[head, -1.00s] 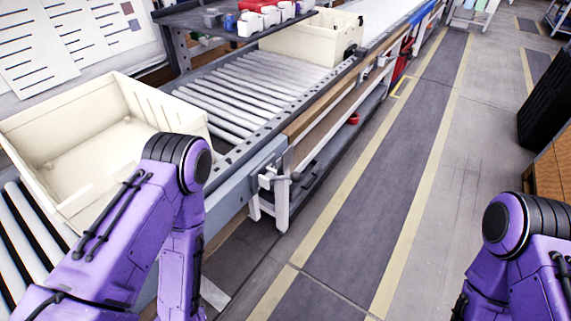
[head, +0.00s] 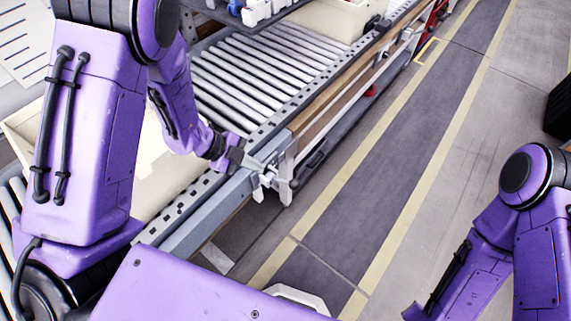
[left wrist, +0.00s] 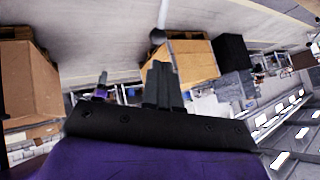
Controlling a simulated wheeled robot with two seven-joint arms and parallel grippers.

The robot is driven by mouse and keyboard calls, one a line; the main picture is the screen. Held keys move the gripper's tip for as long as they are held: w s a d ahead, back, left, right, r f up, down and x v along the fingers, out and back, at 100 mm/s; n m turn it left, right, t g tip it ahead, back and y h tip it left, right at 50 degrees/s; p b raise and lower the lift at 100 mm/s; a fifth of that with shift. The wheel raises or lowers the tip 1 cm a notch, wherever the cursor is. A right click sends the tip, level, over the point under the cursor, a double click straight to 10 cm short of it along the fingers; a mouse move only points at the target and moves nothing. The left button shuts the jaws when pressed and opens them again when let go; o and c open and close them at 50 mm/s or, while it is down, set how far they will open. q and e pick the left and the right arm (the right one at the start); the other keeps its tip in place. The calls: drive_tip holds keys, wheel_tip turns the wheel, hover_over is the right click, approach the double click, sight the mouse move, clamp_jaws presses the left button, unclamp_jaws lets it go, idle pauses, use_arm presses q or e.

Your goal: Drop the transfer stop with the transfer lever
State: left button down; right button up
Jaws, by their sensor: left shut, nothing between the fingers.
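The transfer lever (head: 268,180) is at the conveyor's near outer corner, a pale metal fitting with a small grey knob (head: 294,184). In the left wrist view a round grey knob on a pale rod (left wrist: 157,36) shows just beyond the fingertips. My left gripper (head: 254,164) is beside the fitting in the head view. Its fingers (left wrist: 161,68) are together and empty, and a small gap to the knob seems to show. I cannot make out the transfer stop for certain. My right arm is at the lower right, with its gripper out of view.
The roller conveyor (head: 262,80) runs away to the upper right. A cream tote (head: 158,165) stands on the near rollers, partly hidden by my left arm. Another cream tote (head: 338,18) is farther along. The floor aisle (head: 375,180) to the right is clear.

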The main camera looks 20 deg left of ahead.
sight(290, 182)
use_arm(q)
drive_tip(key=shift+s, duration=0.15)
use_arm(e)
drive_tip(key=shift+s, duration=0.15)
use_arm(q)
drive_tip(key=p+x, duration=0.1)
drive_tip(key=x, duration=0.9)
use_arm(e)
drive_tip(key=shift+r, duration=0.5)
use_arm(q)
drive_tip(key=shift+f, duration=0.1)
